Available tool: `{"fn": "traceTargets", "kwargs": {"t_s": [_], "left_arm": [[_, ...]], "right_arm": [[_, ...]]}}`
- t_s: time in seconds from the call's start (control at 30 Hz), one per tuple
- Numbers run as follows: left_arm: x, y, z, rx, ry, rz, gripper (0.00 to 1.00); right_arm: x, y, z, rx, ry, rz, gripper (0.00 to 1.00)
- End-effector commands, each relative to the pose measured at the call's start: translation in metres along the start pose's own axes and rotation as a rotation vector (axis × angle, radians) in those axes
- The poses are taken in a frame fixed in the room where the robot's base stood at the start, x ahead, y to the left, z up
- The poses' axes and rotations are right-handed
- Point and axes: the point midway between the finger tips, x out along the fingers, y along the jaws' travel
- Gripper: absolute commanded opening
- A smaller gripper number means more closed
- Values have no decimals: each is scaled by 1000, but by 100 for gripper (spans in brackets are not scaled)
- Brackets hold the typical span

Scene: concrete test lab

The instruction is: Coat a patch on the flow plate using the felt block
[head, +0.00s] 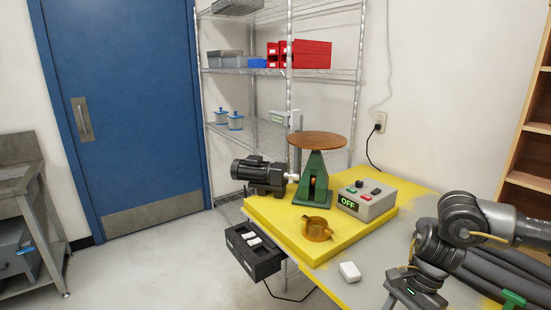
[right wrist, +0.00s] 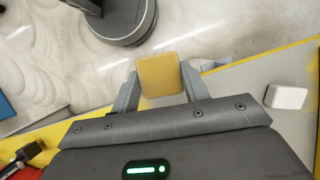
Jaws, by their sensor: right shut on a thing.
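My right gripper (right wrist: 161,82) is shut on a tan-yellow block, which I take for the felt block (right wrist: 160,76), held between its two fingers. In the head view my right arm comes in at the right, and its gripper is cut off by the bottom edge, so the block is not visible there. A round brown disc (head: 317,140), perhaps the flow plate, lies level on a green stand (head: 313,183) at the back of the table. My right gripper is well apart from it, to the front right. My left gripper is in neither view.
A yellow slab (head: 284,236) carries a black motor (head: 262,174), a brass notched cup (head: 317,229) and a grey control box (head: 367,200) reading OFF. A black tray (head: 256,264) with white blocks hangs at the left edge. A white block (head: 350,271) lies on the grey tabletop.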

Motion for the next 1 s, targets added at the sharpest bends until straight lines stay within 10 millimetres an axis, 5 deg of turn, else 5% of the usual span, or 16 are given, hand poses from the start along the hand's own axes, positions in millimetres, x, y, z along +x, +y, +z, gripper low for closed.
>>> {"fn": "traceTargets", "kwargs": {"t_s": [0.13,0.4,0.8,1.0], "left_arm": [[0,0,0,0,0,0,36],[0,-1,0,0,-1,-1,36],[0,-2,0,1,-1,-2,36],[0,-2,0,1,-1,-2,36]], "right_arm": [[10,-1,37,-158,3,64,27],[10,-7,44,-189,-1,80,27],[124,20,12,-187,-5,79,27],[140,25,8,-188,0,77,27]]}}
